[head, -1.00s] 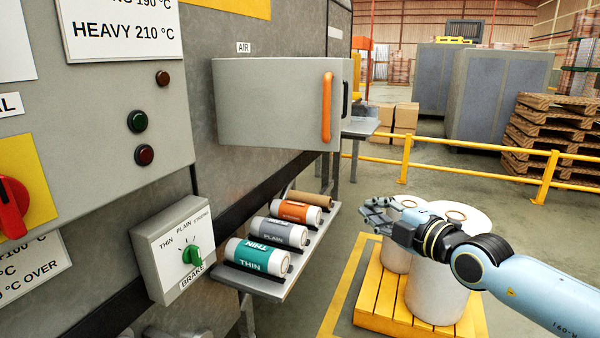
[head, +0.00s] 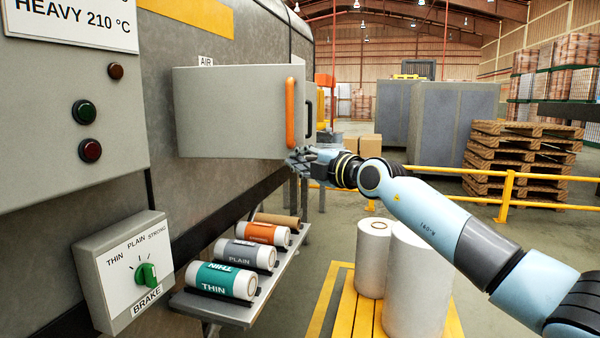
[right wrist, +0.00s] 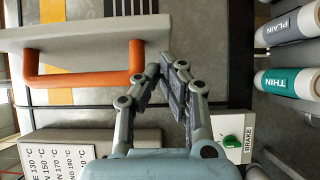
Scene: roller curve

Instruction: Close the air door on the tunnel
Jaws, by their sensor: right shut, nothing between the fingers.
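The air door (head: 235,110) is a grey panel that stands out from the machine's side, open. It carries an upright orange handle (head: 290,112) near its right edge. My right gripper (head: 298,158) is shut and empty, close to the lower right corner of the door, just below the handle. In the right wrist view the fingertips (right wrist: 174,64) are together beside one end of the orange handle (right wrist: 85,79), not around it. The door (right wrist: 95,38) fills the upper left there. I cannot tell whether the fingers touch the door. My left gripper is out of view.
Below the door, a shelf (head: 215,308) holds several rolls, and a brake dial box (head: 125,270) is at its left. White drums (head: 418,285) stand on a yellow pallet. A yellow rail (head: 507,195) and stacked pallets (head: 515,160) are farther right.

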